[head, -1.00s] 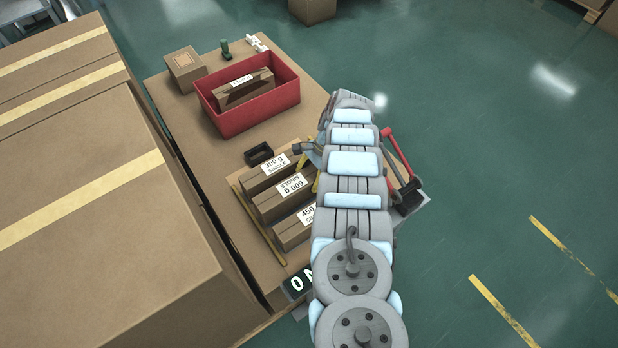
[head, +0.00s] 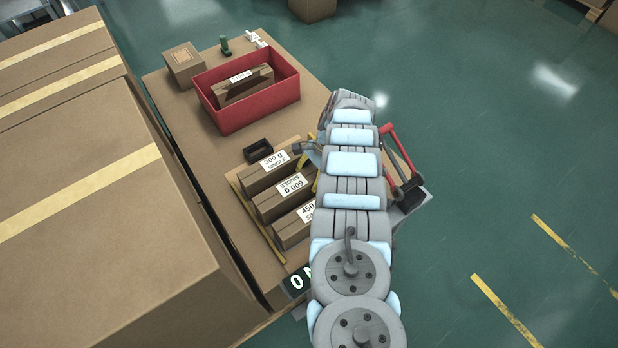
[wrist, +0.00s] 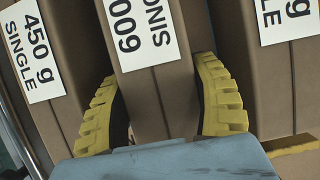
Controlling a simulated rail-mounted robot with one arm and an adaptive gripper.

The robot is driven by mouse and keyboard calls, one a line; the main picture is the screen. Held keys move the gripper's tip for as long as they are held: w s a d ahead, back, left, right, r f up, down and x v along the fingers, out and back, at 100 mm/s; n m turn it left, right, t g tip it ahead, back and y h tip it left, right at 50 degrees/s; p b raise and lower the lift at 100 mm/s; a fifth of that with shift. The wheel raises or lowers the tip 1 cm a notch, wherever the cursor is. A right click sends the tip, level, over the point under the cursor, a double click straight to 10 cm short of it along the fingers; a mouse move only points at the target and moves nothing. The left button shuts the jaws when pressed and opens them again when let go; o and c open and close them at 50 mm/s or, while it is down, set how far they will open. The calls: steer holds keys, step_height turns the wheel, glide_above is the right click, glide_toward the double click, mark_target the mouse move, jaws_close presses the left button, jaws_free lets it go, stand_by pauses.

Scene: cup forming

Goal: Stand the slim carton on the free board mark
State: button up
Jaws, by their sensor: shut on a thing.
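A brown carton labelled 600 g (head: 270,208) stands in the middle of a row of three, its label upside down beside the others. In the wrist view this carton (wrist: 150,95) is between the two yellow pads of my gripper (wrist: 160,75), which are shut on its sides. In the head view my arm hides most of the gripper. The 300 g carton (head: 257,181) and 450 g carton (head: 290,234) stand either side of it. Another labelled carton (head: 243,89) is in the red bin (head: 232,119). I cannot make out a free board mark.
A small black tray (head: 258,150) lies behind the row. A yellow strip (head: 256,222) runs along the row's left side. A brown box (head: 184,66) and a green item (head: 225,46) stand at the back. Large cartons (head: 110,220) fill the left. A red-handled device (head: 398,155) is at the right.

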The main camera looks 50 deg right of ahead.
steer(key=o, duration=1.3)
steer(key=v, duration=1)
steer(key=shift+d+r, duration=0.2)
steer(key=shift+r, duration=0.1)
steer(key=shift+s+d+r, duration=0.1)
steer(key=shift+d+r, duration=0.05)
steer(key=shift+r, duration=0.45)
